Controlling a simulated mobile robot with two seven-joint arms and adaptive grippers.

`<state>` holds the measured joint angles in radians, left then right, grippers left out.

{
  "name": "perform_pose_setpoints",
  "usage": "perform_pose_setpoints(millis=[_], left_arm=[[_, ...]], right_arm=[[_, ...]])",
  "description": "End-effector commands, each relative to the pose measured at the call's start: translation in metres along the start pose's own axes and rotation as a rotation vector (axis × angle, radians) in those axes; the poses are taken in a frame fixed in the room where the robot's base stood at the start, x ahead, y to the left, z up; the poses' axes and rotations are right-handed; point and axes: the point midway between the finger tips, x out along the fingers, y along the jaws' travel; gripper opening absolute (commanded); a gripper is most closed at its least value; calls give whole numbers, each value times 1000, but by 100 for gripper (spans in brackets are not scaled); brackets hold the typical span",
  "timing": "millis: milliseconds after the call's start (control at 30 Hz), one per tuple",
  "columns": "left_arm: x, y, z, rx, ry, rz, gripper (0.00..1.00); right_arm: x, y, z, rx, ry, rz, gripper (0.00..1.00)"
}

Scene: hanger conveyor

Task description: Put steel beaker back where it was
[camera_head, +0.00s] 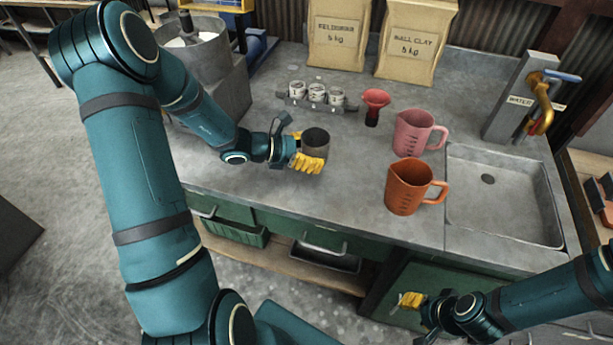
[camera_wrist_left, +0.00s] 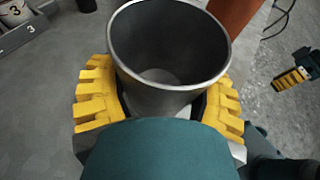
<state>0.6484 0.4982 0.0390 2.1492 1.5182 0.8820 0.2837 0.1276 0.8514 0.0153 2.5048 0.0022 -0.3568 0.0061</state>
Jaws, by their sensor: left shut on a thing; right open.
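The steel beaker (camera_head: 315,142) is a dark grey open-topped cup, upright over the grey worktop. My left gripper (camera_head: 308,163) is shut on it, with yellow fingers around its lower part. In the left wrist view the beaker (camera_wrist_left: 168,45) looks empty, with yellow finger pads on both sides of it. Whether its base touches the worktop is hidden by the fingers. My right gripper (camera_head: 411,300) is open and empty, low in front of the green cabinet; it also shows at the right of the left wrist view (camera_wrist_left: 292,78).
An orange jug (camera_head: 404,190) and a pink jug (camera_head: 411,133) stand right of the beaker. A red funnel-like piece (camera_head: 374,106) and a rack of small numbered cups (camera_head: 310,101) are behind. A sink (camera_head: 500,200) is at right. Worktop (camera_head: 290,205) front is clear.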

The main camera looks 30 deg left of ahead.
Motion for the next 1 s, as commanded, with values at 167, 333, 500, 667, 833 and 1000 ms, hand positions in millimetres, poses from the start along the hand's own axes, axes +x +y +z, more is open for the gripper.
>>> perform_pose_setpoints(millis=[167,333,500,667,833,1000], left_arm=[[-29,32,11,-21,6,68,23],[-26,36,-8,-34,9,76,23],[-15,35,-34,-32,8,76,23],[-11,35,-44,-29,8,76,23],[-5,34,-61,-31,9,75,23],[2,34,-78,-29,8,76,23]], right_arm=[[13,4,5,-4,-10,-1,47],[19,7,8,-6,-17,-2,47],[25,9,8,-6,-15,-2,47],[27,10,7,-6,-13,-2,47],[32,12,7,-6,-11,-2,47],[36,13,6,-6,-9,-1,47]])
